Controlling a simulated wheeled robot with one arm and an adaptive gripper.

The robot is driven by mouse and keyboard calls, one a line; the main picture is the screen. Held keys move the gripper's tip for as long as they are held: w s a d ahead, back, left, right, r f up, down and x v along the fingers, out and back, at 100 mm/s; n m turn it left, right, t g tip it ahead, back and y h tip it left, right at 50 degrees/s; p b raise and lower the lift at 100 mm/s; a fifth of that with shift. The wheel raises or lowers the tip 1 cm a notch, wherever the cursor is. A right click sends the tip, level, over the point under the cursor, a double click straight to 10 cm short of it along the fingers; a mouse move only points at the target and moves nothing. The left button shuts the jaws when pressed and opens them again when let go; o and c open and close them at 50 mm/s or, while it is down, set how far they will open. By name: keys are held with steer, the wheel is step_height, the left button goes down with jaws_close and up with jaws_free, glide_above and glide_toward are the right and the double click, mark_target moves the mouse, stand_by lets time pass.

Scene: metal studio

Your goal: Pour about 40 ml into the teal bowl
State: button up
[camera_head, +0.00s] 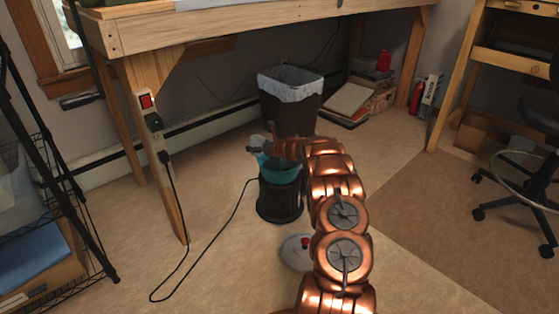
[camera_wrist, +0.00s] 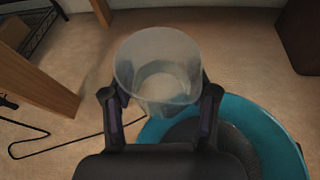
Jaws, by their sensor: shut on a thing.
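A clear cup (camera_wrist: 160,52) stands between the two fingers of my gripper (camera_wrist: 160,112) in the wrist view, its open mouth in sight. A pale round area shows inside; how much liquid it holds I cannot tell. My gripper is shut on the cup. The teal bowl (camera_wrist: 258,107) is below and to the right in the wrist view, partly hidden by the cup and gripper, with a dark grey area inside its rim. In the head view the bowl (camera_head: 282,170) sits on a dark round stand, and the cup (camera_head: 257,142) is at its upper left.
The dark ribbed stand (camera_head: 280,203) is on the carpet. A lined waste bin (camera_head: 290,105) is behind it. A wooden bench leg (camera_head: 160,160) and black cable (camera_head: 210,238) are at left. A pale disc with a red part (camera_head: 296,255) lies in front.

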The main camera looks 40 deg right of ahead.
steer(key=shift+s+d+r+m+t+b, duration=0.15)
steer(key=shift+s+d+m+t+b, duration=0.25)
steer(key=shift+t+b, duration=0.2)
steer(key=shift+s+d+f+m+t+y, duration=0.3)
steer(key=shift+s+m+t+y, duration=0.15)
steer(key=shift+t, duration=0.35)
steer(key=shift+s+d+r+t, duration=0.3)
steer(key=shift+r+t, duration=0.1)
steer(key=shift+t, duration=0.1)
steer(key=shift+s+d+r+m+t, duration=0.25)
steer(key=shift+r+m+t, duration=0.15)
steer(key=shift+r+t, duration=0.1)
steer(key=shift+s+d+r+m+t, duration=0.15)
steer(key=shift+s+r+m+t, duration=0.15)
steer(key=shift+r+m+t, duration=0.2)
steer(key=shift+s+d+r+m+t, duration=0.25)
steer(key=shift+r+m+t, duration=0.1)
steer(key=shift+r+t, duration=0.2)
steer(key=shift+r, duration=0.1)
steer(key=shift+s+r+m+t, duration=0.1)
steer(key=shift+r+m+t, duration=0.8)
steer(key=shift+r, duration=0.35)
steer(key=shift+a+r, duration=0.1)
steer(key=shift+a, duration=0.05)
